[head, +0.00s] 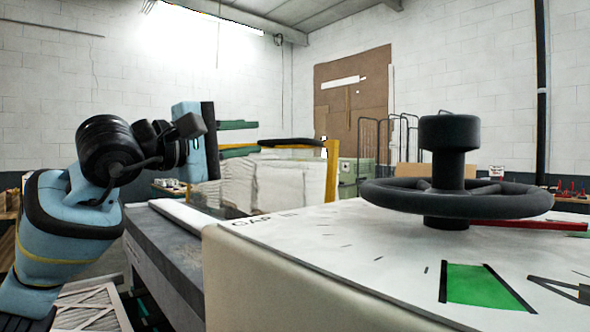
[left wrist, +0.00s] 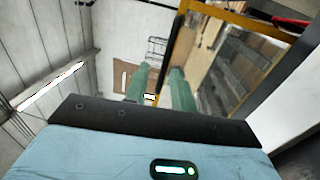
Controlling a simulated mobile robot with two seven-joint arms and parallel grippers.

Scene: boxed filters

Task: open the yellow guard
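The yellow guard (head: 332,170) shows in the head view as a yellow upright with a dark bar along its top, beyond the grey bench. In the left wrist view the yellow frame (left wrist: 177,45) runs down beside the fingers and across the top right, with a see-through area inside it. My left gripper (head: 238,138) is open, its two green fingers apart and pointing right toward the guard. My right gripper is not in view.
A large black handwheel (head: 460,200) stands on a white-topped box (head: 310,240) at the right, close in front. A grey bench (head: 165,250) runs along the box's left side. Pale stacked goods (head: 285,185) stand behind the guard. The air above the bench is mostly clear.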

